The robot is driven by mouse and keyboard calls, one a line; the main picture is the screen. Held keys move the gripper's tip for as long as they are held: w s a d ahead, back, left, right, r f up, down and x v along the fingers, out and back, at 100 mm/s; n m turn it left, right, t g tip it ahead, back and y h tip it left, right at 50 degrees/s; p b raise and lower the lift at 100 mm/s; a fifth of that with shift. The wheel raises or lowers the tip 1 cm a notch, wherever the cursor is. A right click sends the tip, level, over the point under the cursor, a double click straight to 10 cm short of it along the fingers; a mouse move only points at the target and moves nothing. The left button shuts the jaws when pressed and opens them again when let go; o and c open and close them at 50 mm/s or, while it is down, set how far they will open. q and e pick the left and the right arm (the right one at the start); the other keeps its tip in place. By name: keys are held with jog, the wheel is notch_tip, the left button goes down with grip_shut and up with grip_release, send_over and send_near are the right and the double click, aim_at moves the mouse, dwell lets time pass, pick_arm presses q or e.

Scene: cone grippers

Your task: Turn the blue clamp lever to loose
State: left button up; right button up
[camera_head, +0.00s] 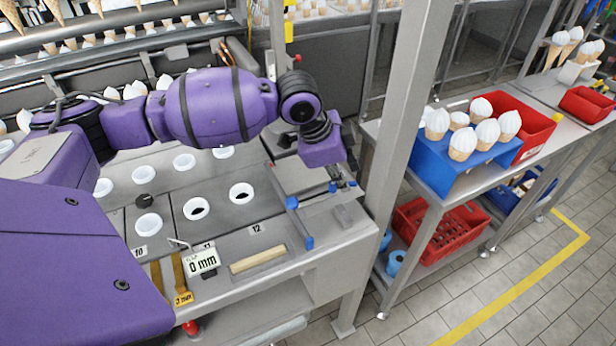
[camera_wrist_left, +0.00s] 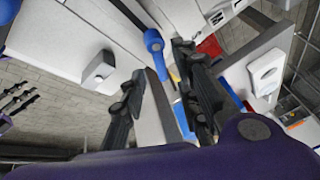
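In the left wrist view a blue round-ended lever (camera_wrist_left: 154,45) shows between the lines of my fingers. I cannot tell if they touch it. My left gripper (camera_head: 335,180) hangs above the bench's right end, just right of and behind the lever; its fingers are mostly hidden by the wrist. In the left wrist view the black fingers of this gripper (camera_wrist_left: 160,62) are spread apart. My right gripper is not in view.
White-rimmed holders (camera_head: 196,208) fill the bench top.

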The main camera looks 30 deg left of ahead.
pick_arm(q)
jog(key=shift+x, duration=1.1)
jog(key=shift+w, duration=0.15)
